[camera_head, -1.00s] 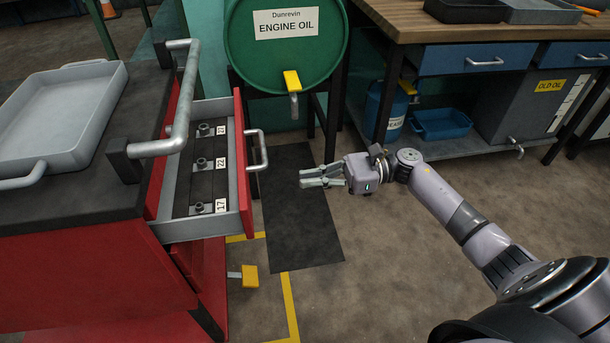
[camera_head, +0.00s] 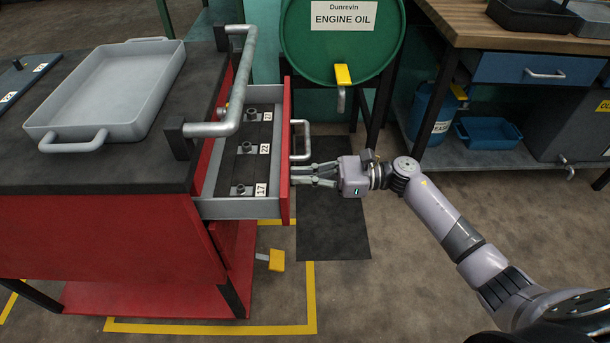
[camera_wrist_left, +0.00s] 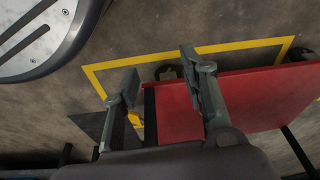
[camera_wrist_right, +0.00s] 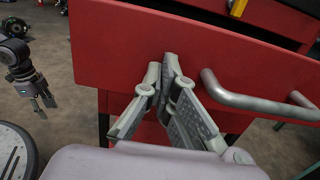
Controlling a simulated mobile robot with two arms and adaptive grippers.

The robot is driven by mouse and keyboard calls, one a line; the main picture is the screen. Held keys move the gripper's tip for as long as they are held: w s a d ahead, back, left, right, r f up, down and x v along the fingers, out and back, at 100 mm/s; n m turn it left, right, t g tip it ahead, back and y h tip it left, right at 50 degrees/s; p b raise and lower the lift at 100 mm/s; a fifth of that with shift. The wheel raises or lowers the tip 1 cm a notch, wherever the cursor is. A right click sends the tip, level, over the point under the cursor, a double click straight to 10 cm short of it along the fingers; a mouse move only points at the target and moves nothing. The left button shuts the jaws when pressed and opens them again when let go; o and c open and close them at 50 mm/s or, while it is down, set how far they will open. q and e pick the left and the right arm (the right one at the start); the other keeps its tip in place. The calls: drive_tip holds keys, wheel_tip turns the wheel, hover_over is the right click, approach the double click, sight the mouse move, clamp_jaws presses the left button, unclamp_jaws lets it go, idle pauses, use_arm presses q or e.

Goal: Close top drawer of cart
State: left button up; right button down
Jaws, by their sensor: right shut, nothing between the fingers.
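The red cart (camera_head: 110,235) stands at the left with its top drawer (camera_head: 287,165) pulled out. Grey-walled, the drawer holds sockets on dark strips labelled 17 and 22. My right gripper (camera_head: 296,174) is shut and empty, its fingertips at the drawer's red front, below and beside the drawer handle (camera_head: 304,140). In the right wrist view its fingertips (camera_wrist_right: 168,62) are close against the red front, left of the handle; I cannot tell whether they touch. My left gripper (camera_wrist_left: 160,75) shows open in the left wrist view, with a red cart panel (camera_wrist_left: 245,105) beyond its fingers.
A grey tray (camera_head: 110,90) and a grey push bar (camera_head: 238,95) are on the cart top. A green oil drum (camera_head: 340,45) stands behind the drawer. A workbench (camera_head: 540,30) is at the right. A yellow pedal (camera_head: 276,260) sits low beside the cart.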

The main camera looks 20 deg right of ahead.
drive_tip(key=b, duration=0.3)
approach(230, 186)
drive_tip(key=shift+w+a+r, duration=0.15)
drive_tip(key=shift+a+r, duration=0.35)
drive_tip(key=shift+r, duration=0.05)
drive_tip(key=shift+w+a+r, duration=0.15)
drive_tip(key=shift+a+r, duration=0.35)
drive_tip(key=shift+r, duration=0.1)
drive_tip(key=b+x, duration=0.2)
drive_tip(key=x, duration=0.5)
drive_tip(key=shift+w+a, duration=0.15)
drive_tip(key=shift+a, duration=0.25)
use_arm(q)
wheel_tip(230, 186, up, 17)
drive_tip(key=t, duration=0.1)
drive_tip(key=shift+r, duration=0.15)
use_arm(e)
drive_tip(key=shift+r, duration=0.1)
drive_tip(key=shift+a, duration=0.1)
